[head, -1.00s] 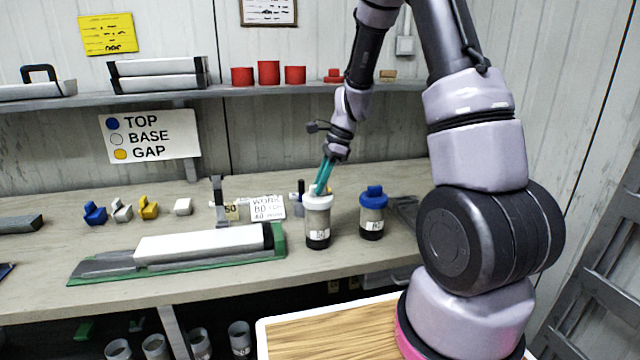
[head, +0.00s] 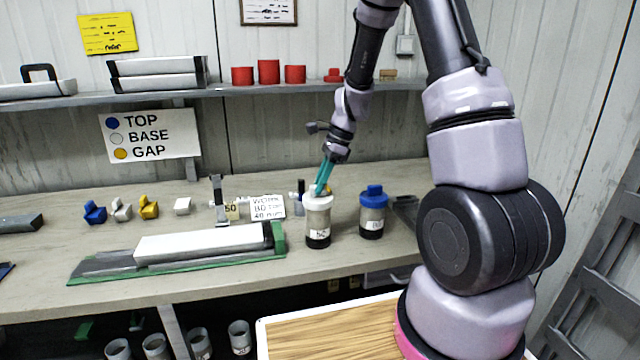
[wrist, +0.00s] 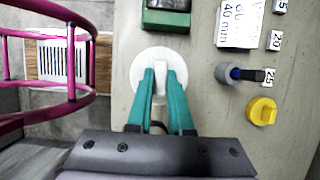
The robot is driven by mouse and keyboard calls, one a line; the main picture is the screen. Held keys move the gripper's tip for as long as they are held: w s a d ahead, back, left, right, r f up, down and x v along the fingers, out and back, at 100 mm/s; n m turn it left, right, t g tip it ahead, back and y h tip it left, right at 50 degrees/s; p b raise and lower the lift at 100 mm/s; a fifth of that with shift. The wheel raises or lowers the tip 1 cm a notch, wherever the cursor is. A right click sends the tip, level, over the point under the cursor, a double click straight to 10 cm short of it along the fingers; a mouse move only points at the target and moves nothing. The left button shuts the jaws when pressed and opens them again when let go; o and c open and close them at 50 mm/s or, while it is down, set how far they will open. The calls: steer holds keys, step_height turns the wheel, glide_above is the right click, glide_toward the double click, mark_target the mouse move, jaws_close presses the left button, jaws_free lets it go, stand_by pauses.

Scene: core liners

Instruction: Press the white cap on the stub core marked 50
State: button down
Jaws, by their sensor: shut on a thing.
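The stub core marked 50 (head: 318,226) stands upright on the bench, a clear cylinder with a dark lower part and a white label. The white cap (head: 318,202) sits on its top. My gripper (head: 321,188) has teal fingers and points down at the cap. In the wrist view the white cap (wrist: 148,66) is a round disc with a raised grip, and my gripper (wrist: 161,84) is shut on that grip. The core below the cap is hidden in the wrist view.
A second core with a blue cap (head: 373,212) stands close to the right. A long tray with a white core (head: 200,245) lies to the left. A written card (head: 268,207) and a yellow cap (wrist: 262,111) are nearby. Spare blue, white and yellow pieces (head: 148,207) sit farther left.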

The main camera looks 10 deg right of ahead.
steer(key=shift+f, duration=1.1)
steer(key=shift+c, duration=1.3)
jaws_free()
steer(key=shift+r, duration=3.55)
steer(key=shift+r, duration=0.1)
